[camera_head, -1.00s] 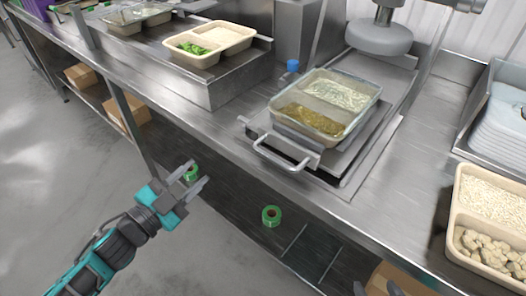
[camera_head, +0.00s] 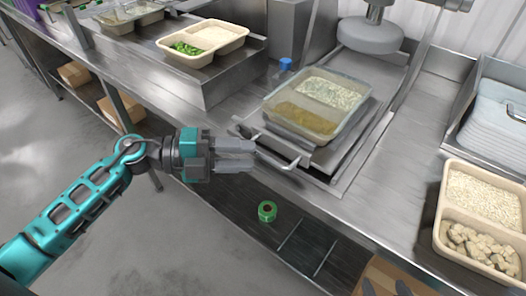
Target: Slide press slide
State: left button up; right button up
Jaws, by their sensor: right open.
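A metal slide (camera_head: 330,158) with a bar handle (camera_head: 272,153) at its front sits on the steel counter. It carries a clear-filmed tray (camera_head: 318,104) with two compartments, one of pale grains and one of brown food. Above and behind it hangs the round grey press head (camera_head: 370,36). My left gripper (camera_head: 254,155) points right, its fingertips close to the left part of the handle; I cannot tell whether they touch it or how far the jaws are apart. My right gripper (camera_head: 385,288) shows only its dark fingertips at the bottom edge, apart and empty.
A food tray (camera_head: 440,222) stands at the right, below a rack of stacked clear lids (camera_head: 498,118). Other trays (camera_head: 203,42) stand on a raised shelf at the back left. A green tape roll (camera_head: 267,211) and cardboard boxes (camera_head: 120,108) are under the counter.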

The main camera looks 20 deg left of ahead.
aim_at(263, 154)
pick_arm(q)
jog(key=shift+x, duration=2.3)
grip_shut()
